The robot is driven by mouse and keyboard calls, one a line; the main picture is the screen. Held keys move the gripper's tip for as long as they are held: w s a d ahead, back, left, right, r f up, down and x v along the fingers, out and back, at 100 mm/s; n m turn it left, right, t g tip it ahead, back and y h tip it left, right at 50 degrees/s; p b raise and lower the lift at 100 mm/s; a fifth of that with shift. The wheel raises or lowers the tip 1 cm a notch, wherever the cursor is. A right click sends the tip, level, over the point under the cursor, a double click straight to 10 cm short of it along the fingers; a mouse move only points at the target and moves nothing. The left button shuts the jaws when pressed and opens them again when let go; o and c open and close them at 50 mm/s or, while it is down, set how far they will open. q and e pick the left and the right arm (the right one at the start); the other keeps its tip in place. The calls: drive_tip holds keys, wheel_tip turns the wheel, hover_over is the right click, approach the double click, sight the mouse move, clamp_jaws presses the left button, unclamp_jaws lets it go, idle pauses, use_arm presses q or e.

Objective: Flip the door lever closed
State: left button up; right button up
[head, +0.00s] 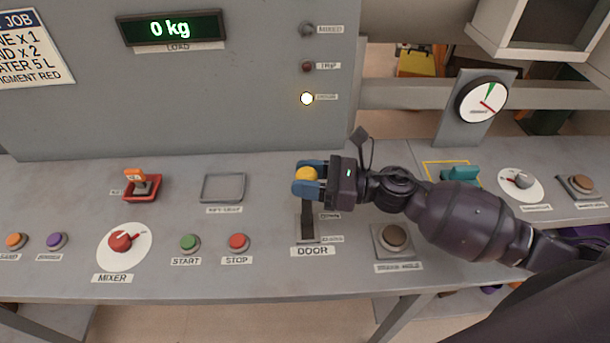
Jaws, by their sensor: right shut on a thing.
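The door lever has a yellow ball knob (306,174) on a dark stem, above a slotted base plate (307,228) on the console. A "DOOR" label (313,252) is in front of the plate. My right gripper (305,180) comes in from the right, and its blue fingers are shut on the knob. The gripper hides part of the lever and of the small position labels. The knob is at the far end of the slot, away from the front edge. My left gripper is not in view.
A lit lamp (307,98) is on the upright panel. Green start (189,243) and red stop (238,242) buttons are left of the lever. A brown button (395,237) is to its right, under my arm. An empty tray (223,187) lies behind left.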

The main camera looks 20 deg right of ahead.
use_arm(q)
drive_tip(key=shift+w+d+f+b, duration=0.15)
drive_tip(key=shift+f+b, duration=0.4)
drive_tip(key=shift+b, duration=0.3)
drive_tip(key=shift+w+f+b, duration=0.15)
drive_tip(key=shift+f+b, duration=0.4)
drive_tip(key=shift+b, duration=0.25)
use_arm(e)
drive_tip(key=s+a+n, duration=0.2)
drive_tip(key=s+n, duration=0.2)
drive_tip(key=s, duration=0.4)
drive_tip(key=shift+s+a+f+n+y, duration=0.2)
drive_tip(key=shift+s+f+n+y, duration=0.1)
drive_tip(key=shift+s+f+y, duration=0.1)
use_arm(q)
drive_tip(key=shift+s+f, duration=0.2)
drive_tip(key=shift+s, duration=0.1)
use_arm(e)
drive_tip(key=o, duration=1.3)
